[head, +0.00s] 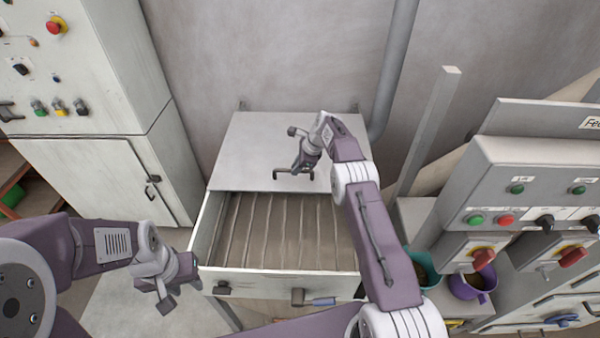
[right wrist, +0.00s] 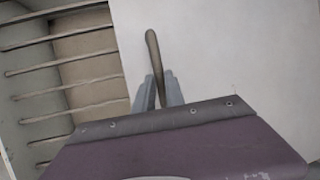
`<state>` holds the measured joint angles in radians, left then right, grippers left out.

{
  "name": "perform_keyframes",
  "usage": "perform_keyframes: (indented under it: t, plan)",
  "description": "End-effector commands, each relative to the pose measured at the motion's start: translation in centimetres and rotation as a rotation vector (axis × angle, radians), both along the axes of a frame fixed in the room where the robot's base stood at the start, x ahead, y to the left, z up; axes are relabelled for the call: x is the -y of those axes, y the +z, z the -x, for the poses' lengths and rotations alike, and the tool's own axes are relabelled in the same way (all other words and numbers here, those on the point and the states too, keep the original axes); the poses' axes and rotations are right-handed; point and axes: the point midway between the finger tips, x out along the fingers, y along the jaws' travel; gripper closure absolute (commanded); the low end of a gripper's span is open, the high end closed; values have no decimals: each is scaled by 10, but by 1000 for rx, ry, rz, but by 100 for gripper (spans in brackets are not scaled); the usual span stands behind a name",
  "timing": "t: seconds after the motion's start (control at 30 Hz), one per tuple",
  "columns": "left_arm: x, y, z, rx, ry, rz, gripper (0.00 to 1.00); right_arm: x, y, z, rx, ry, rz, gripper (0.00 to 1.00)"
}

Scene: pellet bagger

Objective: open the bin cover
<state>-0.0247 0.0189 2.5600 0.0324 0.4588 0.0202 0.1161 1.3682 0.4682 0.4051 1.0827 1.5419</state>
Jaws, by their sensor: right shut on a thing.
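The bin cover (head: 255,150) is a flat light-grey panel over the back part of the bin (head: 213,228), against the wall. The front part of the bin is uncovered and shows a slatted grate (head: 285,235). A dark bar handle (head: 281,171) stands on the cover near its front edge. My right gripper (head: 305,168) is shut on this handle; the right wrist view shows the handle (right wrist: 153,55) between the two fingers. My left gripper (head: 166,293) hangs in front of the bin's left side, away from the cover. Its jaw opening is too small to judge.
A control cabinet (head: 75,80) stands at the left. A control box (head: 530,185) with buttons is at the right, with a teal bucket (head: 425,268) and a purple bucket (head: 472,287) near it. A grey pipe (head: 393,70) and a post (head: 430,125) rise behind.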

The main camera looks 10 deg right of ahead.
Motion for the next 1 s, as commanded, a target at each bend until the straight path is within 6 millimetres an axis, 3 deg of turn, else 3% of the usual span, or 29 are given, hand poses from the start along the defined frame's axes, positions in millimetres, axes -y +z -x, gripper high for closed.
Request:
perform_keyframes:
  t: [0.27, 0.3, 0.37, 0.73, 1.0]
  plan:
    - [0, 1, 0, 0, 0, 0, 64, 2, 0, 0, 0, -3, 3, 100]
    - [0, 1, 0, 0, 0, 0, 64, 3, 0, 0, 0, -3, 3, 77]
    - [0, 1, 0, 0, 0, 0, 64, 2, 0, 0, 1, -3, 2, 64]
    - [0, 0, 0, 0, 0, 0, 64, 4, 5, 1, 0, -2, 1, 64]
    - [0, -10, 0, 0, 0, 0, 64, 22, 53, 16, 4, -4, 0, 64]
